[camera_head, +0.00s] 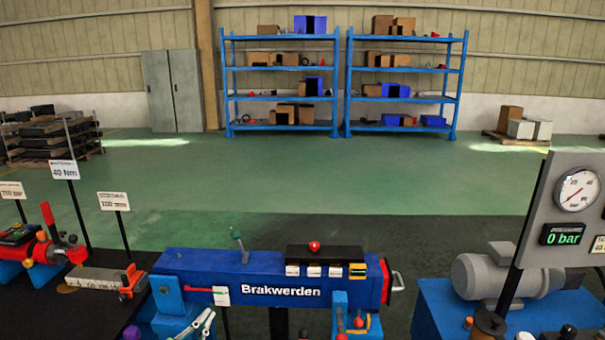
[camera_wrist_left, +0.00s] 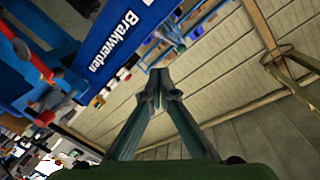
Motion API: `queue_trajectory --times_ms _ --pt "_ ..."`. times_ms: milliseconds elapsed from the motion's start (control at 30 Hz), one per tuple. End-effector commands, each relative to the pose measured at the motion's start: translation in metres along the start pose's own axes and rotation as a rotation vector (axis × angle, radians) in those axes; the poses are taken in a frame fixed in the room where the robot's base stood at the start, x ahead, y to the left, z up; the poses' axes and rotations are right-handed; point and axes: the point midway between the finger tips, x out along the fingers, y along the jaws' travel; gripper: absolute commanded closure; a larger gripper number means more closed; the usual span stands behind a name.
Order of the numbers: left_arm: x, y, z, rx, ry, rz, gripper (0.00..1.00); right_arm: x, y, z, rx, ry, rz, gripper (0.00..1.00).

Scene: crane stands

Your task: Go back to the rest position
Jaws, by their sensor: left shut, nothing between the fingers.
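My left gripper (camera_head: 207,318) shows low in the head view, in front of the left end of the blue "Brakwerden" machine (camera_head: 210,268). In the left wrist view the fingers of my left gripper (camera_wrist_left: 156,80) meet at their tips, with nothing between them. The blue machine (camera_wrist_left: 110,45) is at the upper left there, apart from the fingertips. My right gripper is in neither view.
A red tool (camera_head: 45,240) and signs stand on the dark bench at left. A grey motor (camera_head: 500,274) and a pressure gauge panel (camera_head: 575,195) stand at right. Blue shelves (camera_head: 283,70) are far back. Green floor (camera_head: 260,180) behind is clear.

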Motion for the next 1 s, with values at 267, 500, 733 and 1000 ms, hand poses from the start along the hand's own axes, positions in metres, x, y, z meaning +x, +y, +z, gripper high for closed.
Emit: queue_trajectory --times_ms 267,500,733,1000 --pt "-0.06 0.062 0.035 -0.162 -0.25 0.133 1.0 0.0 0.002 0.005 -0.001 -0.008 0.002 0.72" --pt "-0.176 0.127 0.067 -0.369 -0.626 0.28 1.0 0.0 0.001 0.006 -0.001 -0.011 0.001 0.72" --pt "-0.262 0.152 0.075 -0.481 -0.87 0.348 1.0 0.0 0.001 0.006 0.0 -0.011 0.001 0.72" --pt "-0.34 0.165 0.072 -0.564 -1.082 0.395 1.0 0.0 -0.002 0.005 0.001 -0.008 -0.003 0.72"
